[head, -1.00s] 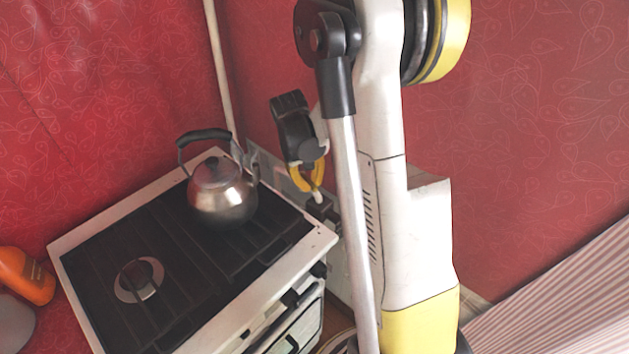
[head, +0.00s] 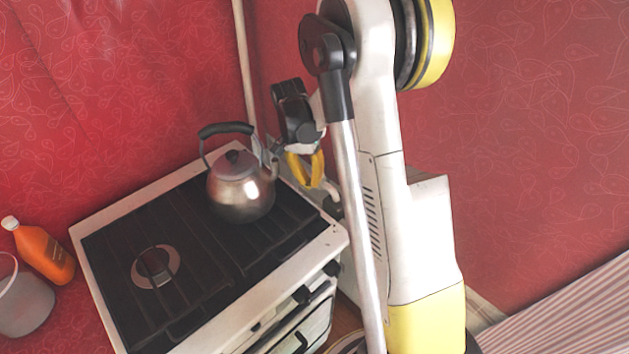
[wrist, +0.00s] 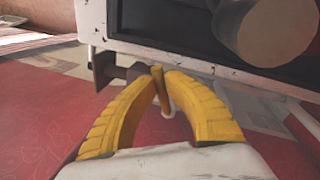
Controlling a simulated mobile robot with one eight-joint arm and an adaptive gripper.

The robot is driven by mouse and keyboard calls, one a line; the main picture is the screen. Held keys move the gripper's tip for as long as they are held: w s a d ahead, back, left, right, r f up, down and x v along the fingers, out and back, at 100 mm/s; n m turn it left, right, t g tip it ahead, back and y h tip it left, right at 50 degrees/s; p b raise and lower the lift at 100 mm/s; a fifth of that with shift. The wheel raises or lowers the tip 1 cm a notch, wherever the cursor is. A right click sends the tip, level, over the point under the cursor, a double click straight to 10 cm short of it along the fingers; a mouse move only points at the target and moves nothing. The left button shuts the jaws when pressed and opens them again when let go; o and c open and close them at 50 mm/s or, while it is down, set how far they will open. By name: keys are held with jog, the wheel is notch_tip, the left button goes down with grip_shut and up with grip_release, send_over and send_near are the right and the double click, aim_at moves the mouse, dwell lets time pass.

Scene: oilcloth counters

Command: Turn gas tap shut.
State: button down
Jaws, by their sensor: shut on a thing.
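My gripper (head: 305,183) is at the back right corner of the stove, beside the kettle, with its yellow fingers pointing down. In the wrist view the fingertips (wrist: 160,78) close on a thin yellow lever, which I take to be the handle of the gas tap (wrist: 162,92). A dark metal pipe fitting (wrist: 128,72) runs to the left of it, next to the stove's white edge. In the head view the tap's handle is hidden by the fingers and my arm, so its angle to the pipe is not clear there.
A steel kettle (head: 241,190) stands on the black-topped stove (head: 120,235), close to my gripper. A white pipe (head: 244,75) runs up the red wall. An orange bottle (head: 44,255) and a grey bucket (head: 24,302) stand at the left. A striped surface (head: 560,315) is at lower right.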

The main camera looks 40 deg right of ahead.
jog(key=shift+w+a+m, duration=0.15)
jog(key=shift+w+m, duration=0.1)
jog(key=shift+m, duration=0.35)
jog(key=c, duration=1.4)
grip_release()
jog(key=shift+w, duration=0.1)
jog(key=r, duration=0.4)
jog(key=w+r, duration=0.1)
jog(key=r, duration=0.2)
jog(key=w+a+r, duration=0.1)
jog(key=r, duration=0.3)
jog(key=shift+r, duration=0.35)
jog(key=shift+c, duration=0.5)
